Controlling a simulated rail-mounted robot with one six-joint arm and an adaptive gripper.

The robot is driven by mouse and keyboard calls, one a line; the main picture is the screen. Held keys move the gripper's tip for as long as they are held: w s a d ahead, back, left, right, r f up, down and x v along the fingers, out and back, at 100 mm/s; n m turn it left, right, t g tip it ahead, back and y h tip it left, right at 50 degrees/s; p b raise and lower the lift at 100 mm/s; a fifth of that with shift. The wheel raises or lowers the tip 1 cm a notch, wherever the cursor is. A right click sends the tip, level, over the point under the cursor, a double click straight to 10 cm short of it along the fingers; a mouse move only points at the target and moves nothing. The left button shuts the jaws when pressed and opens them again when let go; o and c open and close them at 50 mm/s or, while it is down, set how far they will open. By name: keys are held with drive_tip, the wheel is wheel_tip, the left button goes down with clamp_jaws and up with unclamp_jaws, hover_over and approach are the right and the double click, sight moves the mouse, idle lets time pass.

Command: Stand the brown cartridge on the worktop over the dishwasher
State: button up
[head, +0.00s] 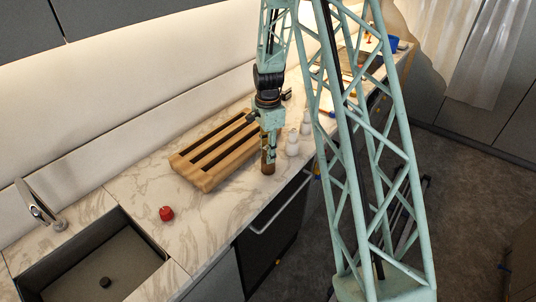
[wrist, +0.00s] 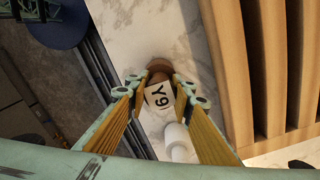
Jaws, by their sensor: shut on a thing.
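The brown cartridge (head: 268,166) is upright in my gripper (head: 270,143), over the worktop (head: 237,208) beside the front end of the wooden rack. In the wrist view, my gripper (wrist: 158,85) has a finger on each side of the cartridge (wrist: 159,68), whose pale label reads like "Y9". My fingers are shut on it. I cannot tell whether its lower end touches the marble. The dishwasher (head: 270,235), dark-fronted with a light bar handle, is under the worktop just in front of the cartridge.
The slatted wooden rack (head: 205,180) stands close to the left; it also fills the right of the wrist view (wrist: 235,75). White bottles (head: 292,144) stand close to the right. A red object (head: 166,213) lies near the sink (head: 95,262). The marble between rack and sink is mostly clear.

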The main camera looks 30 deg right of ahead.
drive_tip(key=shift+f, duration=0.1)
drive_tip(key=o, duration=1)
drive_tip(key=shift+c, duration=0.2)
wheel_tip(320, 180, up, 11)
drive_tip(key=shift+r, duration=0.65)
drive_tip(key=shift+r, duration=0.15)
